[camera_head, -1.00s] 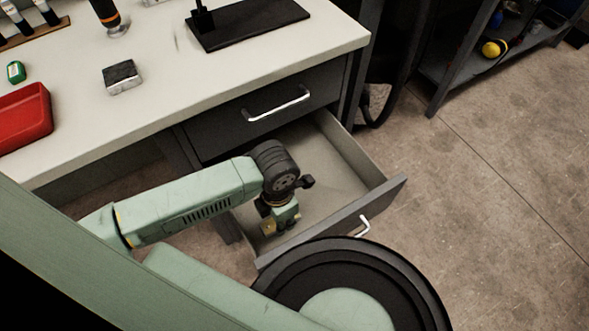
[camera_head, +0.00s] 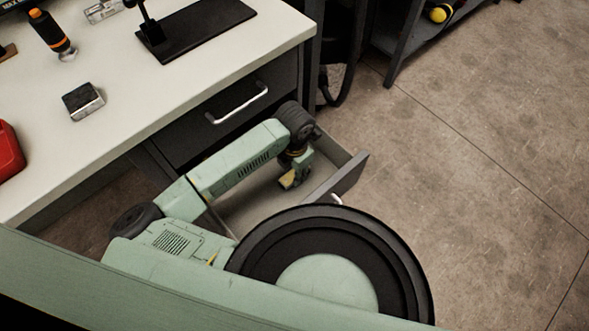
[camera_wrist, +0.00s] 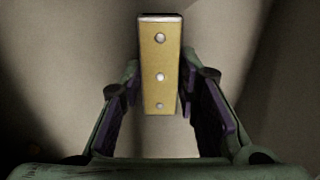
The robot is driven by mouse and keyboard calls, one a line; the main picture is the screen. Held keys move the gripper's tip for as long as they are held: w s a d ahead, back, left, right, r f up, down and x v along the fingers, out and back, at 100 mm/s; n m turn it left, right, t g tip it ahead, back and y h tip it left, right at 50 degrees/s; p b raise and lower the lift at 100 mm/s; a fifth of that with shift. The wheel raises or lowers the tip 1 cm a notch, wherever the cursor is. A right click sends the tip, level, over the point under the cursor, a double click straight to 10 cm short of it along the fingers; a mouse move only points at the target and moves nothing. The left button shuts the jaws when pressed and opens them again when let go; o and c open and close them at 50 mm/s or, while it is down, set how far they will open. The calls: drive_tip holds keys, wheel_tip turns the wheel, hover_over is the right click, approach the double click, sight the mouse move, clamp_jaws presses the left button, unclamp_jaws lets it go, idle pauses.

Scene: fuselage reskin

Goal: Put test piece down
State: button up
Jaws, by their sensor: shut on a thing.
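The test piece is a narrow yellow-gold block with a row of round marks on its face. In the wrist view the test piece (camera_wrist: 161,62) stands between the fingers of my gripper (camera_wrist: 162,98), which is shut on it. In the head view my gripper (camera_head: 292,180) is over the open lower drawer (camera_head: 252,205), with the small yellow test piece (camera_head: 287,182) at its end. The drawer floor around it looks bare. I cannot tell whether the piece touches the floor of the drawer.
The drawer's front panel (camera_head: 342,176) stands close to the right of my gripper. A shut drawer (camera_head: 230,110) is above. The white worktop (camera_head: 150,100) holds a grey block (camera_head: 83,101), a black stand (camera_head: 205,28) and a red bin (camera_head: 8,152). Open floor lies to the right.

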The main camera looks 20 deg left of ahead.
drive_tip(key=shift+f, duration=0.3)
drive_tip(key=shift+f, duration=0.2)
drive_tip(key=o, duration=1.2)
drive_tip(key=shift+c, duration=0.2)
wheel_tip(320, 180, up, 12)
drive_tip(key=shift+r+b, duration=0.2)
drive_tip(key=shift+b, duration=0.25)
